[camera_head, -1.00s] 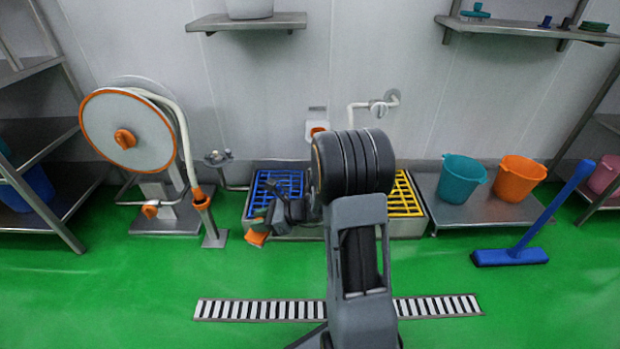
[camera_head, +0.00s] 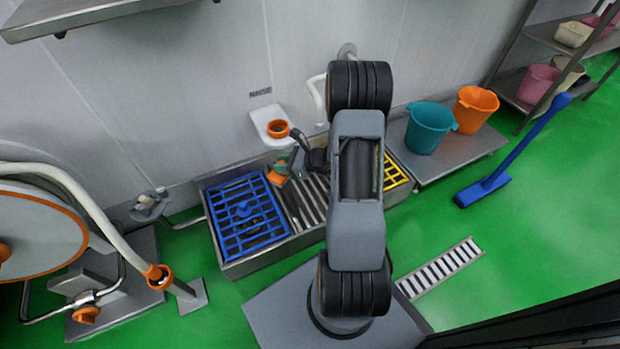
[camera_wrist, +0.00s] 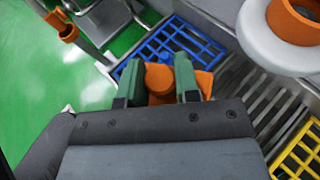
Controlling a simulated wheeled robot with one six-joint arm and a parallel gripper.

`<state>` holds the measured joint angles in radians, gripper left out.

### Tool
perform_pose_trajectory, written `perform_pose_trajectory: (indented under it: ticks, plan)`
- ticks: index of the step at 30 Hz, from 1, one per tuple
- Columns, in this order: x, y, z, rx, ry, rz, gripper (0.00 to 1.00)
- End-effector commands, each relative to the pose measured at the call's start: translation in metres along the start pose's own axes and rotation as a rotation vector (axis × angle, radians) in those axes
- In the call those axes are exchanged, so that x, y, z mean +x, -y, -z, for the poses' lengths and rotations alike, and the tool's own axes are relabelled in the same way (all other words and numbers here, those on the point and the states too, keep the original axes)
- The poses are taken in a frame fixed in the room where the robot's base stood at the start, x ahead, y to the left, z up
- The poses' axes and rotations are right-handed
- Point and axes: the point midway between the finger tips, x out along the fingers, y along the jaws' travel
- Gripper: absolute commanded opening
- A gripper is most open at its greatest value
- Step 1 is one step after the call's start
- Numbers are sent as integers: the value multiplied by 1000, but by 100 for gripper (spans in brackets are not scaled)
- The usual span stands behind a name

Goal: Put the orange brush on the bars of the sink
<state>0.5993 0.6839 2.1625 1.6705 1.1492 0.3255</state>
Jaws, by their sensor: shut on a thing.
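My gripper (camera_head: 284,170) is shut on the orange brush (camera_head: 275,178), above the sink (camera_head: 232,268). In the wrist view the brush (camera_wrist: 160,82) sits between the two green fingers (camera_wrist: 158,76) of my gripper. The sink's bare grey metal bars (camera_head: 306,206) lie between a blue grid (camera_head: 226,236) and a yellow grid (camera_head: 393,177). The bars also show in the wrist view (camera_wrist: 256,100), right of the brush. In the head view my arm hides part of the bars and the yellow grid. The brush appears raised above the sink; its exact height cannot be told.
A white wall holder with an orange ring (camera_head: 277,129) stands close behind my gripper. A small blue object (camera_head: 243,208) lies on the blue grid. A hose reel (camera_head: 40,235) is at left. Teal (camera_head: 430,127) and orange buckets (camera_head: 473,109) and a blue floor brush (camera_head: 482,190) are at right.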

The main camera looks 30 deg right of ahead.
Motion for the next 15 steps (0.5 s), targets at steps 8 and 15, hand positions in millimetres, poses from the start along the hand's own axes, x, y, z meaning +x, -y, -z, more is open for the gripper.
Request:
perform_pose_trajectory:
  ticks: [8, 15]
  plan:
    - [-87, 32, 118, 135, 4, 315, 5]
    - [-126, 20, 181, 193, -9, 484, 5]
